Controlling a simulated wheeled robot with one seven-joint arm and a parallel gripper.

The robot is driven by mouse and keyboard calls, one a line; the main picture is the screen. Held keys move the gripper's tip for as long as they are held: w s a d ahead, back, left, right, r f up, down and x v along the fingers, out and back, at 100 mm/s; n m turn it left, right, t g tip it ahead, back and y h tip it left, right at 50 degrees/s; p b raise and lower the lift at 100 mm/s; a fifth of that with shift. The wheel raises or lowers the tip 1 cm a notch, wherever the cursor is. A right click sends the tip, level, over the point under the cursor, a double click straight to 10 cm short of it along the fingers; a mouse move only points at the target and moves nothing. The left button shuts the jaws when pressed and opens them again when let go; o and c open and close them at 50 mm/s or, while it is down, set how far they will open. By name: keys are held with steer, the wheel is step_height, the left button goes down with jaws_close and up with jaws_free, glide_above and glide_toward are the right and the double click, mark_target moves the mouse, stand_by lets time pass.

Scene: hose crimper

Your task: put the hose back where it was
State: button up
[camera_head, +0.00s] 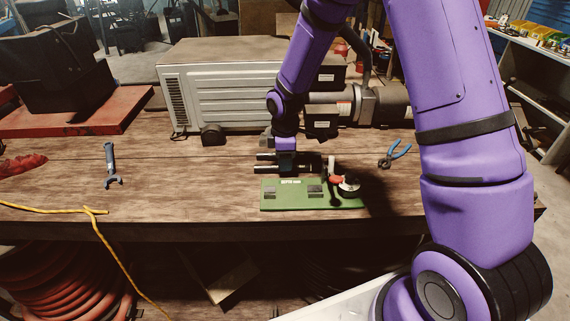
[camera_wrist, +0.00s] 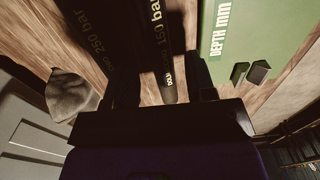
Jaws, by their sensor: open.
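My gripper (camera_head: 284,164) is low over the bench, behind the left part of the green board. It is open, and its fingers (camera_wrist: 163,85) point away from the wrist camera. Black hoses lie beneath and beside it, their ends showing left of the gripper (camera_head: 264,157). In the wrist view, a hose marked "150 bar" (camera_wrist: 167,68) runs between the fingers; whether they touch it I cannot tell. A thicker-looking black hose marked "250 bar" (camera_wrist: 88,40) lies to its left. The green board (camera_head: 285,203), marked "DEPTH MM" (camera_wrist: 222,30), carries a round crimping device (camera_head: 349,186) with a red part.
A blue wrench (camera_head: 111,165) and a yellow cord (camera_head: 60,210) lie at the left. A large grey machine (camera_head: 225,90) with a motor stands behind. The bench between wrench and board is clear.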

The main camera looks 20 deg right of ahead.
steer(key=s+d+r+m+t, duration=0.1)
steer(key=s+r+m, duration=0.1)
steer(key=r, duration=0.7)
steer(key=s+d+r+m, duration=0.1)
steer(key=s+r, duration=0.2)
steer(key=r, duration=0.7)
steer(key=s+d+r+m+t, duration=0.2)
steer(key=s+r+m, duration=0.3)
steer(key=s, duration=0.7)
steer(key=s+d+r+m+t, duration=0.2)
steer(key=s+r+m, duration=0.4)
steer(key=s, duration=0.6)
step_height(320, 180, up, 3)
steer(key=shift+s+d+f, duration=0.2)
steer(key=shift+s+d, duration=0.1)
steer(key=shift+d, duration=0.6)
steer(key=shift+c, duration=0.4)
